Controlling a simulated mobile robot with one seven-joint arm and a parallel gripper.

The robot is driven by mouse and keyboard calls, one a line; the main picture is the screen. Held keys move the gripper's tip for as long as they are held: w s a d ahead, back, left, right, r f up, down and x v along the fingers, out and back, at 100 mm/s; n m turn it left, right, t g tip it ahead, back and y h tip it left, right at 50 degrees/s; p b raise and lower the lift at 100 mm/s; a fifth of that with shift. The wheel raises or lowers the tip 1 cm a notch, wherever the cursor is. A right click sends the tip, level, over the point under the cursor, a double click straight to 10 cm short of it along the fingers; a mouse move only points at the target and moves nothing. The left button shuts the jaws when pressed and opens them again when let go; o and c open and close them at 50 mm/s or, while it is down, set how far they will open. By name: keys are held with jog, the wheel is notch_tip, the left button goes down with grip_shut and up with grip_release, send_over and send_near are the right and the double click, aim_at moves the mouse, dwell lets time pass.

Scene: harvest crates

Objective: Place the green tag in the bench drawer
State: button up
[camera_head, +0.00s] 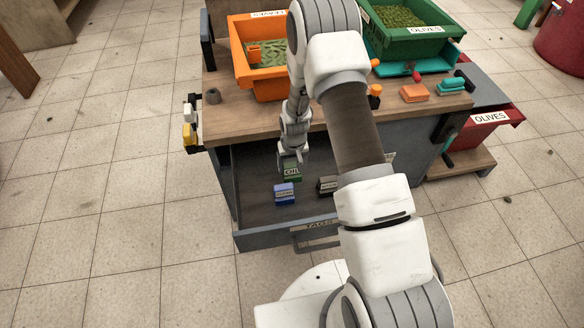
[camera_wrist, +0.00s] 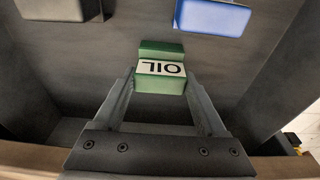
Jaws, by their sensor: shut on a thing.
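The green tag (camera_head: 292,173), with a white label reading OIL, is between the fingers of my gripper (camera_head: 290,158). The wrist view shows the green tag (camera_wrist: 160,78) with my gripper (camera_wrist: 162,88) shut on its sides. The bench drawer (camera_head: 280,239) is pulled open, its front marked TAGS. My gripper points down into it, with the tag over the drawer floor; whether the tag touches the floor I cannot tell. A blue tag (camera_head: 285,194) and a dark tag (camera_head: 327,185) lie in the drawer. My arm hides part of the drawer's right side.
The wooden bench top (camera_head: 235,118) carries an orange LEAVES crate (camera_head: 241,63), a green OLIVES crate (camera_head: 415,45), an orange block (camera_head: 414,93) and a teal block (camera_head: 451,86). A red OLIVES crate (camera_head: 480,135) stands at right. The drawer's left floor is clear.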

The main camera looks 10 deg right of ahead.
jog(key=shift+f, duration=0.35)
jog(key=o, duration=1.3)
jog(key=shift+c, duration=0.2)
jog(key=shift+r, duration=0.1)
